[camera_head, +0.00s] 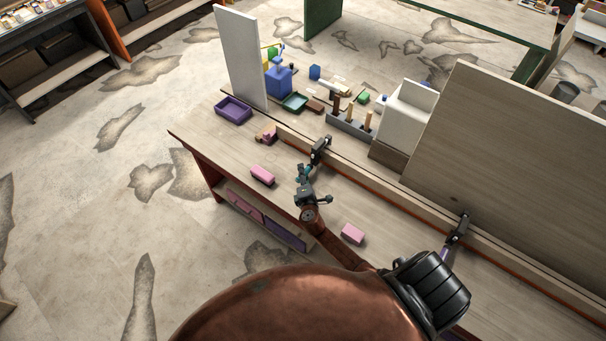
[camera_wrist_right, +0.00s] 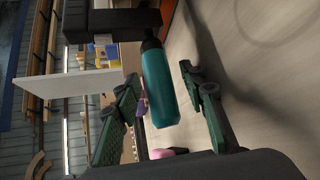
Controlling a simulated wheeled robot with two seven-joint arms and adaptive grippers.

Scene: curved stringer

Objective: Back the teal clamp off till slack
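The teal clamp has a black body (camera_head: 319,150) on the edge of the long beam on the bench and a teal handle (camera_head: 304,171) pointing toward the near side. In the right wrist view its teal handle (camera_wrist_right: 158,88) hangs below a black clamp part, between my fingers. My right gripper (camera_head: 305,182) is at the handle. In the wrist view it is open, one finger on each side of the handle, with gaps visible. A second black clamp (camera_head: 460,228) with a purple handle (camera_head: 446,252) sits farther right on the beam. My left gripper is not in view.
Pink blocks lie on the bench left (camera_head: 262,175) and right (camera_head: 353,234) of my right gripper. A purple tray (camera_head: 233,109), a white upright panel (camera_head: 240,58) and a grey tool holder (camera_head: 351,125) stand behind. A large wooden panel (camera_head: 510,170) rises at the right.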

